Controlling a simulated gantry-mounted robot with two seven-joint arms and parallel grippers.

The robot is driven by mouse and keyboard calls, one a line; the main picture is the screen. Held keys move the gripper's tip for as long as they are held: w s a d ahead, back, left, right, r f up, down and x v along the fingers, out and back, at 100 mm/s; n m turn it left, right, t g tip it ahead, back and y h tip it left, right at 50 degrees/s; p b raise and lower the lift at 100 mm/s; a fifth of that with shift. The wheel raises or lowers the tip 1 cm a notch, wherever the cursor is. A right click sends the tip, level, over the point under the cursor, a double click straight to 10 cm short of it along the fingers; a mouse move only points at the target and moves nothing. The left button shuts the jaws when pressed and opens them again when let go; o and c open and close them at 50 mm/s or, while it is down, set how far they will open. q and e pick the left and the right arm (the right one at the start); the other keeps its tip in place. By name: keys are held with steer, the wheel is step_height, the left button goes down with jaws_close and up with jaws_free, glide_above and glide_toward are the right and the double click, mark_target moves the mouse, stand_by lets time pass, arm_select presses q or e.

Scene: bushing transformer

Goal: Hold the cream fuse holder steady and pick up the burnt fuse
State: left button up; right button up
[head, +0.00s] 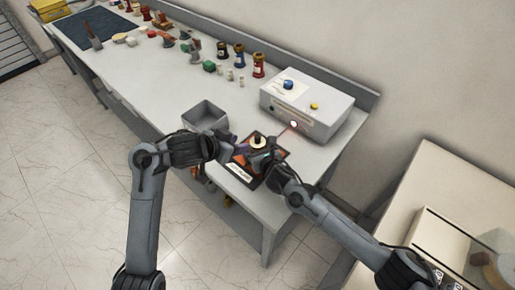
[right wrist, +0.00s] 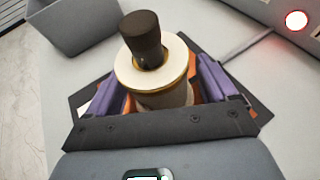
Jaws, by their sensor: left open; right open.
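The cream fuse holder (head: 258,141) stands upright on a dark mat (head: 233,174) near the right end of the workbench. In the right wrist view the holder (right wrist: 181,70) has a gold ring. The burnt fuse (right wrist: 143,36), a dark brown cylinder, sticks up from its top, slightly tilted. My right gripper (right wrist: 164,92) is open, with a purple finger on each side of the holder; whether they touch it is unclear. My left gripper (head: 236,149) is open just left of the holder in the head view. The holder's base is partly hidden by my right gripper.
A grey open bin (head: 206,112) stands left of the mat. A white box (head: 308,104) with a blue knob and a lit red-white lamp (head: 293,125) stands behind it. Several coloured bushings (head: 240,55) line the bench's back. The bench's middle is clear.

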steer(key=c, duration=1.2)
arm_select(q)
steer(key=shift+c, duration=0.6)
